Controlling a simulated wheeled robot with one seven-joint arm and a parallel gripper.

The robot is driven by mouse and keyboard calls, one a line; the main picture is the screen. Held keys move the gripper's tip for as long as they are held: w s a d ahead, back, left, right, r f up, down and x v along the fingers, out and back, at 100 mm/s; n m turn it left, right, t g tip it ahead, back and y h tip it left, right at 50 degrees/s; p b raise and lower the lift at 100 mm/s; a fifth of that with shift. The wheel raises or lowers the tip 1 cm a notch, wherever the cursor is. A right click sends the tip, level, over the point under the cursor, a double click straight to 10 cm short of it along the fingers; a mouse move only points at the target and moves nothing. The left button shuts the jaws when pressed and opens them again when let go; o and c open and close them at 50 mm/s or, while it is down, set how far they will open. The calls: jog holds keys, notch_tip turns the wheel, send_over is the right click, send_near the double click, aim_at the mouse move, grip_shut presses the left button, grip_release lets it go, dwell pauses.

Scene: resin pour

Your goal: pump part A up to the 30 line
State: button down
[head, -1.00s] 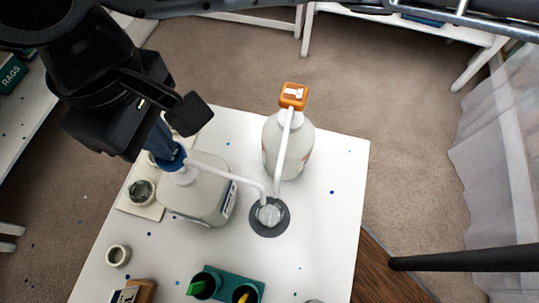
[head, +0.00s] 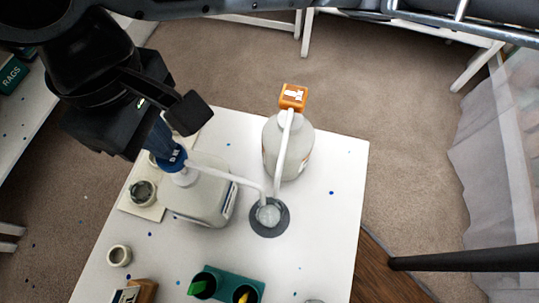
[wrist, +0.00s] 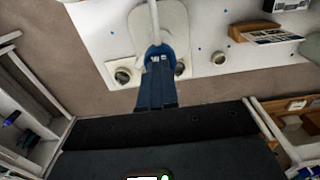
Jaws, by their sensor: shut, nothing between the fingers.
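A pale jug with a blue pump head (head: 173,161) stands on the white table; its body (head: 200,203) shows below. A pale bottle (head: 297,150) with an orange pump head (head: 293,96) stands behind and to the right. I cannot read which is part A. Both long white spouts reach over a small clear cup (head: 268,214) on a dark round disc (head: 269,231). The cup's lines and fill level are too small to read. My gripper (wrist: 157,62) is shut and empty, its blue fingertips at the blue pump head, seemingly touching it from above.
A pale tray (head: 143,209) with a small round pot (head: 142,191) lies left of the jug. Another small pot (head: 119,255) stands nearer. A green holder (head: 228,284) with green and yellow items is at the front. The table's right side is mostly clear.

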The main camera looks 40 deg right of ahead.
jog(key=shift+r, duration=3)
